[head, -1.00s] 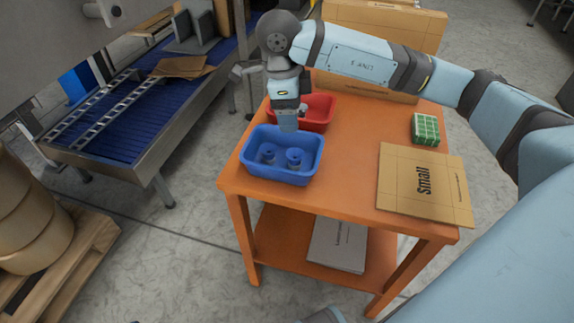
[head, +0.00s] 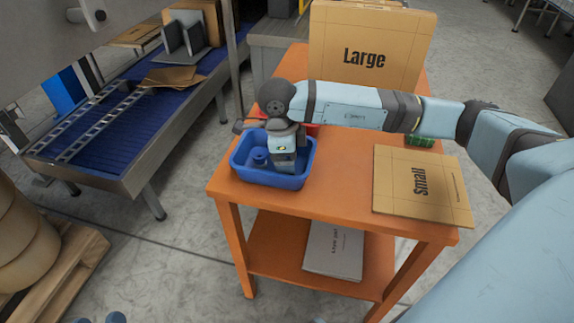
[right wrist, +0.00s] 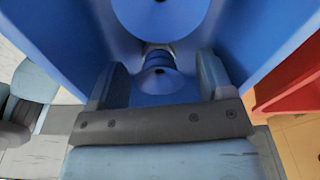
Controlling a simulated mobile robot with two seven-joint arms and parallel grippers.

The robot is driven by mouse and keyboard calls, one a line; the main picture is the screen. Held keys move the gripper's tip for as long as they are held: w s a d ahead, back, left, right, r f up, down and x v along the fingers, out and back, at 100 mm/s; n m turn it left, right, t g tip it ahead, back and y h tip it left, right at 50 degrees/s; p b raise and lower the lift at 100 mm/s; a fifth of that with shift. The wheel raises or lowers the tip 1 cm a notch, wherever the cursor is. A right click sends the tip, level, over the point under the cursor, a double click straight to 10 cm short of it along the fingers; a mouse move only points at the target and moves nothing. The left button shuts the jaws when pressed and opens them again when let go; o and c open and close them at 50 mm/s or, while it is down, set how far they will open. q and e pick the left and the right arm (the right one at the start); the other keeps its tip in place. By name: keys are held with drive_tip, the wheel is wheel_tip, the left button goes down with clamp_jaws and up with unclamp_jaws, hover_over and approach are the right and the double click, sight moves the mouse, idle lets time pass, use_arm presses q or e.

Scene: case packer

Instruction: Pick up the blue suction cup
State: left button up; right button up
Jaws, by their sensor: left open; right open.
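The blue bin (head: 242,177) stands on the orange table. A blue suction cup (head: 260,158) shows in its left part; my right gripper (head: 286,168) reaches down into the bin beside it and hides the other. In the right wrist view, one blue suction cup (right wrist: 158,78) appears between the open fingers of my right gripper (right wrist: 162,78), with no clear contact. A second blue suction cup (right wrist: 160,12) lies further up that picture. My left gripper (head: 99,319) shows only its fingertips at the bottom edge of the head view, apart and empty, far from the bin.
The orange table (head: 330,195) holds a flat "Small" carton (head: 400,190), a standing "Large" carton (head: 370,40), a green item (head: 419,140) and a mostly hidden red bin (head: 312,130). A blue conveyor (head: 110,150) stands left.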

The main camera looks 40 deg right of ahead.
drive_tip(key=c, duration=1)
drive_tip(key=shift+r, duration=0.15)
